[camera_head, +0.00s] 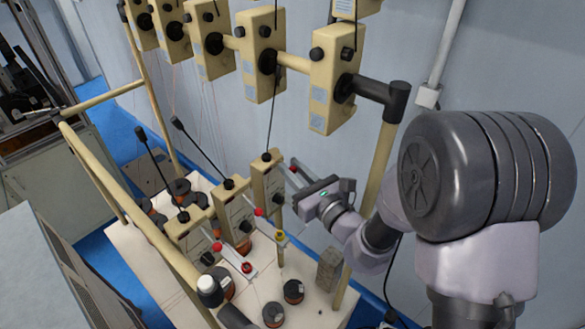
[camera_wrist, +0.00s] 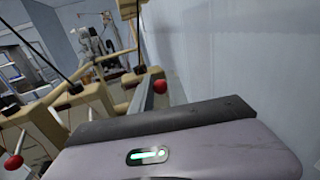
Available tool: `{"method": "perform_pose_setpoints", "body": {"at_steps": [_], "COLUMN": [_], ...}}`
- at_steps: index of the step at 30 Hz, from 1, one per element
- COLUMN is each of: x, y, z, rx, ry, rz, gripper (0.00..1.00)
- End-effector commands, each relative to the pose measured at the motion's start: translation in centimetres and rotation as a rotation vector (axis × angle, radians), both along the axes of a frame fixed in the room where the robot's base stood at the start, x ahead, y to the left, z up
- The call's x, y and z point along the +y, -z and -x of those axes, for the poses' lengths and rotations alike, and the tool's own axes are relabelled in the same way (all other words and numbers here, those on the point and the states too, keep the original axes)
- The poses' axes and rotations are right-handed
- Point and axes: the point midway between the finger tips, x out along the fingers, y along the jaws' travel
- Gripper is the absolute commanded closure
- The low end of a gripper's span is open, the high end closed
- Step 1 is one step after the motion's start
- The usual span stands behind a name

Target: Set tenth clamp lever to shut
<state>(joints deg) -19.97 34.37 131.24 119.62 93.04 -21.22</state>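Several cream clamp units with red-knobbed levers stand at the bench. In the head view, one red knob (camera_head: 293,168) is right beside my gripper (camera_head: 292,161); others are the middle knob (camera_head: 259,212) and the lower-left knob (camera_head: 217,246). I cannot tell by number which lever is the tenth. In the wrist view, the nearest red knob (camera_wrist: 159,86) sits by the tip of the grey fingers (camera_wrist: 145,92), which look closed together at the middle of the palm. I see nothing between them. Whether they touch the knob is unclear. Another red knob (camera_wrist: 13,162) is at lower left.
A row of cream tensioner boxes (camera_head: 262,50) hangs above on a rail ending in a dark joint (camera_head: 398,100). A grey wall (camera_head: 430,50) rises close behind. Dark spools (camera_head: 293,291) and a grey block (camera_head: 329,270) occupy the bench. Thin rods and wires stand between.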

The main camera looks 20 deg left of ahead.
Motion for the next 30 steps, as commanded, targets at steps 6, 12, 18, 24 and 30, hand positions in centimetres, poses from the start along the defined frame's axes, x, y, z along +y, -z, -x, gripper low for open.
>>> {"method": "perform_pose_setpoints", "body": {"at_steps": [6,12,18,24,30], "x": [0.0,0.0,-0.2,-0.3,-0.3], "y": [0.1,0.6,2.0,3.3,4.1], "z": [0.0,0.0,0.1,0.2,0.3], "rx": [0.0,-0.011,-0.052,-0.116,-0.184], "ry": [-0.002,-0.001,-0.001,-0.003,-0.004], "rz": [0.001,-0.023,-0.118,-0.274,-0.44], "gripper": [1.0,1.0,1.0,1.0,1.0]}}
